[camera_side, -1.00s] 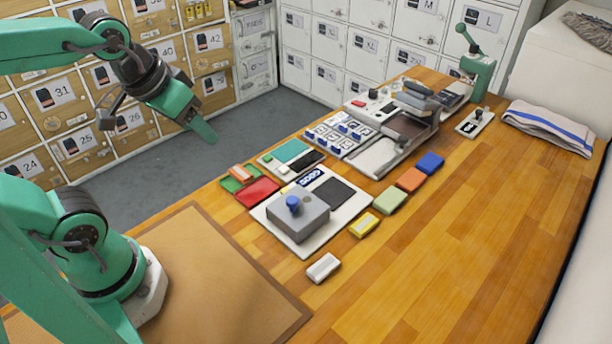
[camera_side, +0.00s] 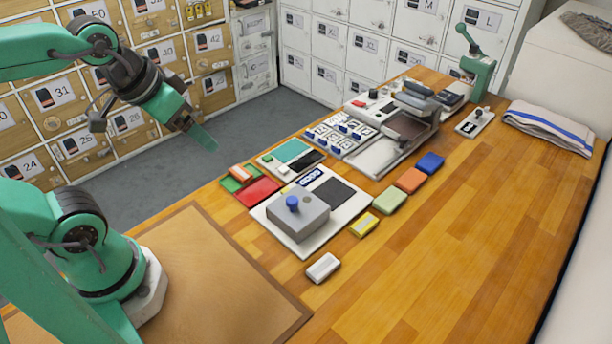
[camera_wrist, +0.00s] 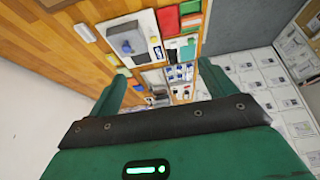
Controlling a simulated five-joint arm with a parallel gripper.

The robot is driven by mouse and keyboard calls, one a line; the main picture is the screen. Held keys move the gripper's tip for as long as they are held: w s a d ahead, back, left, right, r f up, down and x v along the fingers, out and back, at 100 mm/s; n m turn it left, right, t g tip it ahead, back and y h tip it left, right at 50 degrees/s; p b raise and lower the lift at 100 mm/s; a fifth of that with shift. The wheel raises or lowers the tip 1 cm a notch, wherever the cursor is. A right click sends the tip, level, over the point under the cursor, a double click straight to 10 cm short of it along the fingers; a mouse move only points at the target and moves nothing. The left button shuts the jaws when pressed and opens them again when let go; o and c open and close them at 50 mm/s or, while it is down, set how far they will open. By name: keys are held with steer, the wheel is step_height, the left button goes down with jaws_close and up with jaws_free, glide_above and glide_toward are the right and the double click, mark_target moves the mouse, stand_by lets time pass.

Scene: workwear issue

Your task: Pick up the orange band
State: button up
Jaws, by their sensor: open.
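A small orange piece (camera_side: 240,172), perhaps the orange band, lies on a green piece (camera_side: 231,184) beside a red one (camera_side: 258,191) at the left edge of the wooden counter. It also shows as an orange piece (camera_wrist: 191,20) at the top of the wrist view. Another orange block (camera_side: 411,180) lies in a row on the right, between blue and pale green blocks. I cannot tell for sure which is the band. My gripper (camera_side: 200,136) is open and empty, in the air left of the counter. Its two green fingers stand wide apart in the wrist view (camera_wrist: 160,82).
A grey box with a blue knob (camera_side: 298,215) sits on a white board at the counter's near middle. Yellow (camera_side: 363,225) and white (camera_side: 323,267) blocks lie in front. Trays and a grey device (camera_side: 412,125) fill the back. Lockers stand behind.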

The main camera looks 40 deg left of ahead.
stand_by(0.3)
steer(key=g, duration=0.6)
glide_above(240, 172)
step_height(240, 172, down, 16)
steer(key=shift+d, duration=0.15)
steer(key=shift+f, duration=1.35)
steer(key=shift+f, duration=0.1)
steer(key=shift+f, duration=2.45)
